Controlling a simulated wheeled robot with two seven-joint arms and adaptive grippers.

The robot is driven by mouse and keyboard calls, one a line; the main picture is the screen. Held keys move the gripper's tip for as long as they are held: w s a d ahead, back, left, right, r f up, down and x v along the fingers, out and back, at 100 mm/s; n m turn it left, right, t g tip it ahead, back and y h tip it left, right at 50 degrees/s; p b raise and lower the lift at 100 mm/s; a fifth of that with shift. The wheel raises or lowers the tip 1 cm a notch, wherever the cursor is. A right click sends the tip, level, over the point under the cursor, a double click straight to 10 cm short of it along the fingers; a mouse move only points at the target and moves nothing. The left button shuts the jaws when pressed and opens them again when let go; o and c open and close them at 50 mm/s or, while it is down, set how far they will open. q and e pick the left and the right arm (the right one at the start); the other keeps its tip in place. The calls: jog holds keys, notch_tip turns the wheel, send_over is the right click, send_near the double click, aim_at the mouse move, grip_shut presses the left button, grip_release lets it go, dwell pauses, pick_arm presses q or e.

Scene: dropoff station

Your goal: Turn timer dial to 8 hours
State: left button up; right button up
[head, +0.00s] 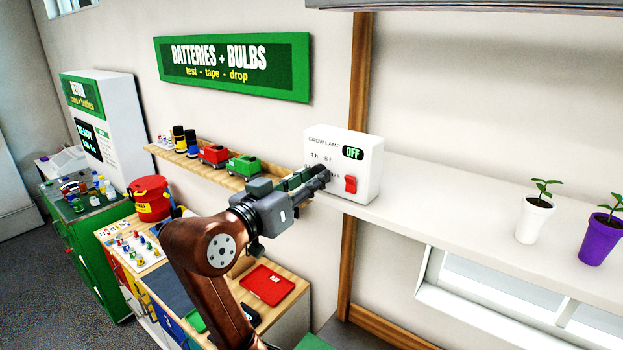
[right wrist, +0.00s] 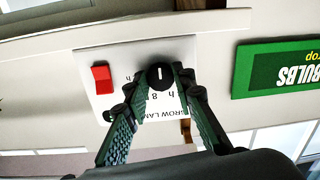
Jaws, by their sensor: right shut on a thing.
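The white grow lamp timer box (head: 370,172) stands at the left end of the white shelf. Its small display (head: 353,153) reads OFF, and a red switch (head: 350,185) is at its lower right. My right gripper (head: 322,174) reaches the box front and hides the dial in the head view. In the right wrist view, the picture is turned over and the black dial (right wrist: 160,76) sits between the fingertips of my right gripper, which is shut on it. A white mark on the dial runs roughly vertically in that picture. Hour labels show partly beside it. My left gripper is not in view.
A white pot (head: 533,220) and a purple pot (head: 600,240) with seedlings stand right on the shelf (head: 440,195). A narrow wooden shelf left of the box holds a red toy truck (head: 213,155) and a green one (head: 244,167). A red tray (head: 267,285) lies below.

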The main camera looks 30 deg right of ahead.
grip_shut()
jog(key=m+b, duration=0.7)
jog(key=m, duration=0.4)
jog(key=shift+w+a, duration=0.1)
jog(key=shift+w, duration=0.05)
jog(key=m+b, duration=0.2)
jog(key=m, duration=0.4)
jog(key=shift+m+h, duration=0.3)
jog(key=m+b, duration=0.1)
jog(key=m, duration=0.2)
jog(key=shift+r+g, duration=0.1)
jog(key=shift+g, duration=0.2)
pick_arm(q)
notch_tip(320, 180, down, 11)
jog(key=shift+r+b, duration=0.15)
jog(key=shift+b, duration=0.25)
pick_arm(e)
jog(key=shift+m, duration=1.8)
